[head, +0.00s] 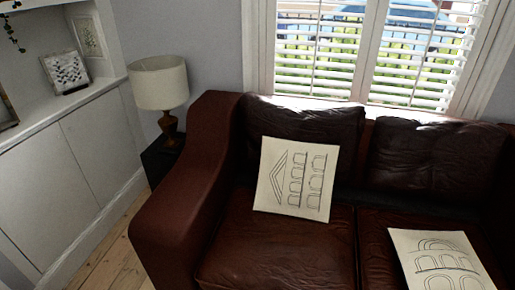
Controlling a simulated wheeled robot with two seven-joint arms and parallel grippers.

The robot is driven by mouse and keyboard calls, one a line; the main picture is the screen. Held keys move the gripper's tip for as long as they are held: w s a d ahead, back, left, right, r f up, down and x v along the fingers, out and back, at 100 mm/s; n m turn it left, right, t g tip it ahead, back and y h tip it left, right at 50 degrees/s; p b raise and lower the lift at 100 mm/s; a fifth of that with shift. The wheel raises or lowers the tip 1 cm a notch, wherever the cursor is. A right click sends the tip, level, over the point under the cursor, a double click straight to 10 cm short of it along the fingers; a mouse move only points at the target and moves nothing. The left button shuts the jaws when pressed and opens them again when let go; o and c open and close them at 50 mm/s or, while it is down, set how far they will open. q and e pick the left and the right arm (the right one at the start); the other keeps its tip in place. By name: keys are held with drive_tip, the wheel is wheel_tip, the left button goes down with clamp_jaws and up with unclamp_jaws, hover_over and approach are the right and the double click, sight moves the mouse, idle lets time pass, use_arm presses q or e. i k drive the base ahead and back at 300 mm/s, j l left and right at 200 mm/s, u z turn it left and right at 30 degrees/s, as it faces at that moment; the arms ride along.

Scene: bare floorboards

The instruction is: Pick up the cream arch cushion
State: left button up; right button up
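Two cream cushions with dark line drawings of arches are on the brown leather sofa (285,250). One cream arch cushion (296,179) leans against the sofa back near the left arm; its drawing shows a pointed gable beside stacked arches. The other cream arch cushion (441,262) lies on the right seat, drawn with rounded arches, and its lower part is cut off by the picture's bottom edge. Neither of my grippers is in the head view.
The sofa's thick left arm (176,205) rises beside the seat. A lamp (160,85) stands on a dark side table (160,158) in the corner. White cabinets (75,165) line the left wall. A strip of bare floorboards (112,262) shows between cabinets and sofa.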

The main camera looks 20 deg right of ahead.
sight(431, 260)
drive_tip(key=z, duration=2.45)
drive_tip(key=i+j, duration=0.3)
